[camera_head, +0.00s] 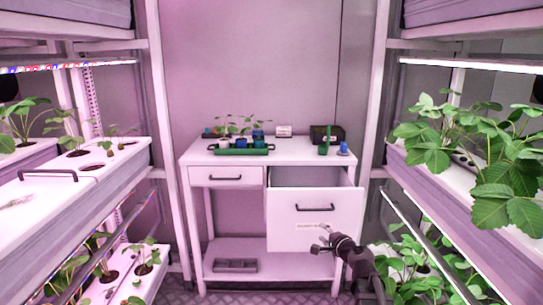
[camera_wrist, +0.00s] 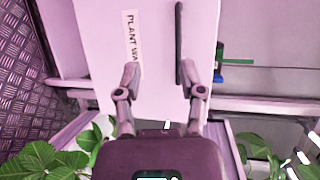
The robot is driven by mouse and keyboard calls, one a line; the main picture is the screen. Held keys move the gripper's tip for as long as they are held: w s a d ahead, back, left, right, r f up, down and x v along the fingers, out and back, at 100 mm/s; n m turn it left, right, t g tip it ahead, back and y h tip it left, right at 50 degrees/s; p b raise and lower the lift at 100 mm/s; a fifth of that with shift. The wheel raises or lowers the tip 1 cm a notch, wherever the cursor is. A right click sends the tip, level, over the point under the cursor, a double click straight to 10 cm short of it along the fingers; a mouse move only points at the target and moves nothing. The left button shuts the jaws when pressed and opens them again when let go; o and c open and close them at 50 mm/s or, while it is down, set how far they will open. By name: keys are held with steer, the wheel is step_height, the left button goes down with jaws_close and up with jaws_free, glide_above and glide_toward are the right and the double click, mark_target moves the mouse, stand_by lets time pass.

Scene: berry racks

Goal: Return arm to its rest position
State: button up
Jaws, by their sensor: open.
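My gripper (camera_head: 322,240) is in front of the lower part of the large right drawer (camera_head: 286,230) of the white workbench. In the wrist view my gripper (camera_wrist: 160,68) is open, with nothing between its fingers. Beyond the fingers is the white drawer front (camera_wrist: 155,30), with its dark handle (camera_wrist: 179,30) and a label (camera_wrist: 131,35) starting "PLANT WA". One finger overlaps the label's end and the other the handle's end in the picture; I cannot tell whether they touch. The drawer is pulled out. My arm reaches in from the lower right.
The workbench top (camera_head: 190,155) holds a green tray (camera_head: 240,151) with seedlings, a black box (camera_head: 327,134) and a blue item (camera_head: 343,149). The small left drawer (camera_head: 208,176) is shut. Plant racks flank both sides, with strawberry leaves (camera_head: 505,190) overhanging at right.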

steer(key=s+a+f+n+g, duration=0.3)
steer(key=s+f+n+g, duration=0.1)
steer(key=s+f+n, duration=0.15)
steer(key=s+a+f+n+g, duration=0.3)
steer(key=s+f+n+g, duration=0.2)
steer(key=s, duration=0.2)
steer(key=s+d+f+n+g+h, duration=0.2)
steer(key=s+d+g+h, duration=0.1)
steer(key=s, duration=0.3)
steer(key=s+d+f+n+g+h, duration=0.2)
steer(key=s+f+h, duration=0.1)
steer(key=s, duration=0.3)
step_height(320, 180, up, 27)
steer(key=p, duration=2.6)
steer(key=shift+s+d+g, duration=0.25)
steer(key=shift+g, duration=0.05)
